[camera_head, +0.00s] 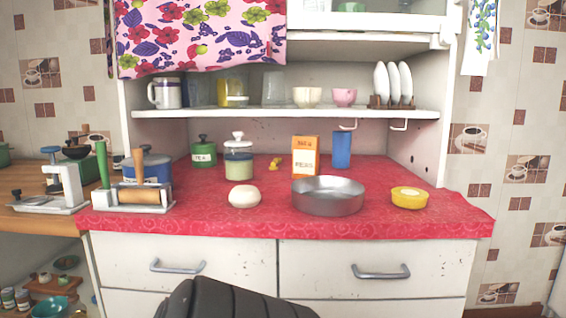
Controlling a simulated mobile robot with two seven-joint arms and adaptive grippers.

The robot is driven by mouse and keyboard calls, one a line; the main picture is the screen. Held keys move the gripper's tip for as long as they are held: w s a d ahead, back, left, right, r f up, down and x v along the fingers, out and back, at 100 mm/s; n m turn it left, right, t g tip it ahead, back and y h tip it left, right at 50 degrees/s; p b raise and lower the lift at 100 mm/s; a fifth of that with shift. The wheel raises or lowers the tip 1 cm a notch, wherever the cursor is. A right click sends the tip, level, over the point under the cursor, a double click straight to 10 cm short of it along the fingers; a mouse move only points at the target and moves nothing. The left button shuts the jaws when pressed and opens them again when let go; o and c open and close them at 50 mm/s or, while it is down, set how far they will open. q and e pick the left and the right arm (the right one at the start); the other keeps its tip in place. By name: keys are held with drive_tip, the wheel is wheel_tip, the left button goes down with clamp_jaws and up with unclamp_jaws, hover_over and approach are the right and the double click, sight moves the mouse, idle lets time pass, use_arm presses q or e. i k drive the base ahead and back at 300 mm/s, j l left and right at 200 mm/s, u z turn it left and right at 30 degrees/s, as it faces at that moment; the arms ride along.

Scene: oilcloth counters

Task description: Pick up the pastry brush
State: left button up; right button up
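I cannot pick out a pastry brush for certain. At the left end of the red counter, a green upright handle (102,165) and a brown upright handle (138,166) stand at a metal stand with a wooden roller (138,196). I cannot tell whether either handle belongs to a brush. A small yellow item (275,163) lies near the back, too small to identify. Neither gripper is in view. A dark ribbed part at the bottom edge looks like my own body.
The red oilcloth counter (400,226) holds a metal pan (328,197), a yellow tin (409,198), a whitish round item (244,196), an orange box (305,157), a blue cup (342,149) and jars. A shelf (290,113) hangs above. The front right is clear.

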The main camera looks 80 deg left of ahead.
sight(100, 147)
drive_tip(key=u, duration=3.5)
drive_tip(key=z, duration=1.75)
drive_tip(key=u, duration=1.3)
